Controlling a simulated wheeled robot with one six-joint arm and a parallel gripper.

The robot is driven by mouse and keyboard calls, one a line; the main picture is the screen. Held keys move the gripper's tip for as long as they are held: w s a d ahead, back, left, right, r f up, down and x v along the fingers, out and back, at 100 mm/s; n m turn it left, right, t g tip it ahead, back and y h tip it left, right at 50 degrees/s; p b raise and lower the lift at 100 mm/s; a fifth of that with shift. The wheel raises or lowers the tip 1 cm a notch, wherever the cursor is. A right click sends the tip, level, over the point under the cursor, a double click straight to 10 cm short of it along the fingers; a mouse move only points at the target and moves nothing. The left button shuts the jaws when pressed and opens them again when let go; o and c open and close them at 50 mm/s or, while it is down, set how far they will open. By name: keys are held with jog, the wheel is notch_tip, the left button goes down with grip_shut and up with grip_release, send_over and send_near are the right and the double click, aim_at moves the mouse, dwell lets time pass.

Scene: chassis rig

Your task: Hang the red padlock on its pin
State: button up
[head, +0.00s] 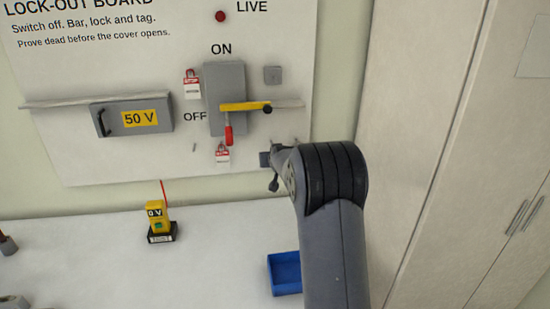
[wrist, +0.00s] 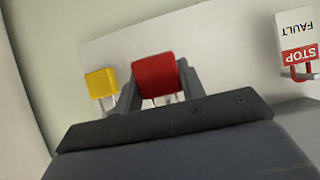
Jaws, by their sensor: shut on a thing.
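A small bare grey pin (head: 194,147) sticks out of the board, left of the lower red-and-white tag. I cannot tell which pin belongs to the padlock.
A red-and-white tag (head: 222,155) hangs left of my gripper, another (head: 192,83) higher up. The switch box (head: 226,80) carries a yellow bar (head: 243,106) and red handle (head: 229,134). A blue bin (head: 284,272) and yellow tester (head: 157,215) stand on the bench. A yellow block (wrist: 102,83) shows beside the padlock.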

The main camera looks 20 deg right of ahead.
jog(key=shift+w+d+f+p, duration=0.2)
jog(key=shift+w+p, duration=0.1)
jog(key=shift+w, duration=0.55)
jog(key=shift+w+d+f+p, duration=0.15)
jog(key=shift+w+p, duration=0.1)
jog(key=shift+w, duration=0.6)
jog(key=shift+r, duration=0.1)
jog(key=o, duration=1.1)
jog(key=b+v, duration=0.3)
jog(key=v, duration=0.8)
jog(key=shift+w+d, duration=0.1)
jog(key=shift+w, duration=0.05)
